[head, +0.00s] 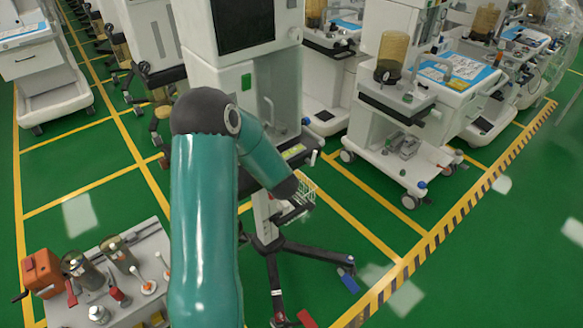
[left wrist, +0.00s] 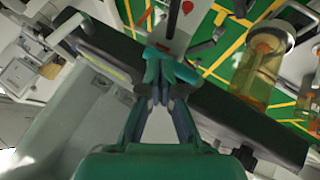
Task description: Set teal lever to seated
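My teal left arm rises from the bottom of the head view, and its dark wrist end is in front of a tall white cart (head: 262,90). The fingers there are not clear against the cart's stand. In the left wrist view my left gripper (left wrist: 163,92) has its teal fingers drawn together, with their grey inner faces close to each other. I see no thing clearly held between them. A dark bar (left wrist: 225,115) of equipment lies behind the fingertips. I cannot make out a separate teal lever in either view. My right gripper is not in view.
A grey-topped table (head: 125,290) with an orange device (head: 42,272) and several small parts stands at lower left. White carts (head: 395,150) stand at right. A wheeled stand base (head: 310,254) reaches across the floor. Green floor (head: 480,260) is open at lower right.

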